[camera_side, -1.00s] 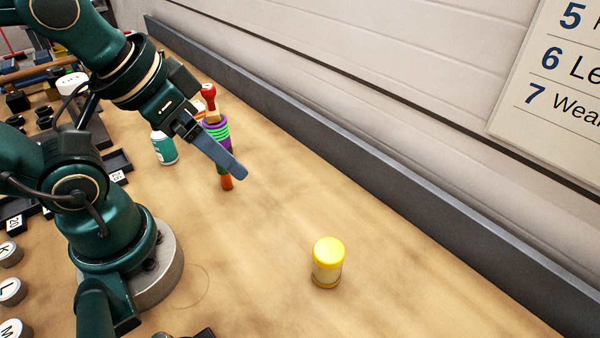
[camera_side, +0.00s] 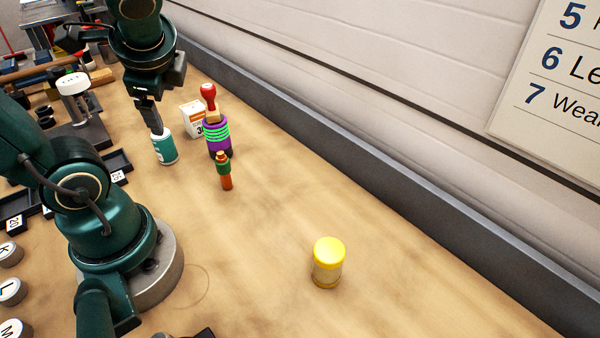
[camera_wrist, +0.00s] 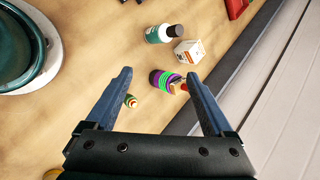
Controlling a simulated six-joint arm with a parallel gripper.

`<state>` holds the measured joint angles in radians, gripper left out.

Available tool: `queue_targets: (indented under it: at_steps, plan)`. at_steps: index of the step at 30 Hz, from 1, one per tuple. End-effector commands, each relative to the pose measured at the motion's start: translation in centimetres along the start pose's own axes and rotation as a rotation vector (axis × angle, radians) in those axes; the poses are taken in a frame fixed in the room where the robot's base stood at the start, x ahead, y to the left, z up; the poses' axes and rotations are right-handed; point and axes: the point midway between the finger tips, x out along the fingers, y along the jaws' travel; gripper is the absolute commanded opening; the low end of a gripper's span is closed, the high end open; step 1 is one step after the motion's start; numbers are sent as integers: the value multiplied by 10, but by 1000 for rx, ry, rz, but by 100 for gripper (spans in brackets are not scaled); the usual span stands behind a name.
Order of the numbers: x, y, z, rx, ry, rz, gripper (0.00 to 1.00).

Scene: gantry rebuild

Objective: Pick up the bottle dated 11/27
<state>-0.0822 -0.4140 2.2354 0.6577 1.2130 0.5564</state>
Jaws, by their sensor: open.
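A small teal and white bottle (camera_side: 166,151) stands upright on the bench. It also shows in the wrist view with its dark cap (camera_wrist: 157,34). I cannot read a date on it. My gripper (camera_side: 154,126) is open and empty, pointing down, and its fingers overlap the bottle's top in the side view. In the wrist view my open fingers (camera_wrist: 158,74) have the bottle beyond their tips, towards the top of the picture. A jar with a yellow lid (camera_side: 328,262) stands apart at the lower right; no date is readable on it.
A white and orange box (camera_side: 193,118) stands close to the bottle. A red-handled stamp (camera_side: 209,98), a purple and green ringed object (camera_side: 217,138) and an orange and green piece (camera_side: 225,172) are to its right. A grey rail (camera_side: 400,180) edges the bench. The bench's right side is mostly clear.

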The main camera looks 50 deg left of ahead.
Motion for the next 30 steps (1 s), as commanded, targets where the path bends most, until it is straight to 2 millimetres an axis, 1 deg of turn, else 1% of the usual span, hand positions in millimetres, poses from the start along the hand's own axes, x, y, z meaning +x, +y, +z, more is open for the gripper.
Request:
queue_targets:
  at_steps: [1, 3, 6, 10, 15, 30]
  plan:
    - [9, -9, 11, 115, -80, -26, 87]
    - [18, -22, 25, 264, -176, -58, 87]
    - [25, -40, 40, 450, -294, -90, 87]
    - [31, -61, 54, 663, -426, -112, 87]
    - [35, -88, 66, 922, -586, -122, 87]
    - [105, -40, 41, 925, -578, -118, 87]
